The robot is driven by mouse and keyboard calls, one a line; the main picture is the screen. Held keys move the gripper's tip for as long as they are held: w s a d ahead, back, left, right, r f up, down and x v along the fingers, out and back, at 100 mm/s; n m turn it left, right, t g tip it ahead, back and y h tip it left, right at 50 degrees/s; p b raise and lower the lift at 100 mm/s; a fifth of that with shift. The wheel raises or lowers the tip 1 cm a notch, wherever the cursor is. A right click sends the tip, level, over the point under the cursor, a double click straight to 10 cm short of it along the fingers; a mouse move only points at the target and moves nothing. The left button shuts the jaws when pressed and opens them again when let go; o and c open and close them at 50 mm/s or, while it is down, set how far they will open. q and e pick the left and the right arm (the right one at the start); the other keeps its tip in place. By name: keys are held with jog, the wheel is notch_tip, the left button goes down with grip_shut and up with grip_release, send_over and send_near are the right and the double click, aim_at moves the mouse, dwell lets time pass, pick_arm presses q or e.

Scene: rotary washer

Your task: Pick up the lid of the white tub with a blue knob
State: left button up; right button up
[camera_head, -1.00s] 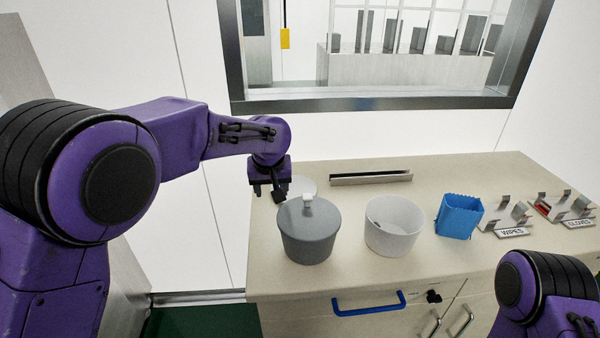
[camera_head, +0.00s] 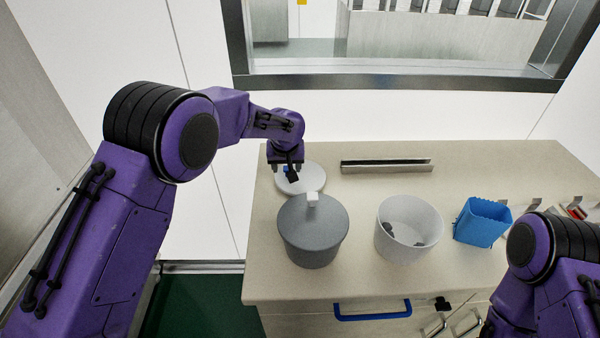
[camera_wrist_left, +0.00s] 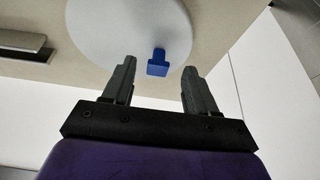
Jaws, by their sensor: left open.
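A round white lid (camera_head: 312,184) with a blue knob lies on the counter behind the grey tub; it also shows in the left wrist view (camera_wrist_left: 110,30). My left gripper (camera_head: 286,170) is open over the lid's left part, pointing down. In the left wrist view the blue knob (camera_wrist_left: 157,62) shows between the open fingers (camera_wrist_left: 158,68), a little beyond their tips; contact cannot be told. The white tub (camera_head: 408,228) stands uncovered to the right with small dark things inside. My right gripper is out of view.
A grey tub (camera_head: 312,242) with a grey lid and white knob stands just in front of the white lid. A metal rail (camera_head: 387,166) lies to the right, a blue container (camera_head: 482,222) farther right. The counter between rail and tubs is clear.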

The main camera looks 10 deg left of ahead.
pick_arm(q)
jog(key=shift+w+a+f, duration=0.1)
jog(key=shift+w+f, duration=0.85)
jog(key=shift+f, duration=0.2)
jog(key=shift+s+r, duration=0.3)
jog(key=shift+s, duration=0.1)
jog(key=shift+s+r, duration=0.15)
jog(key=shift+s, duration=0.05)
jog(key=c, duration=1)
jog(key=shift+w+f, duration=0.1)
jog(key=shift+f, duration=0.1)
grip_shut()
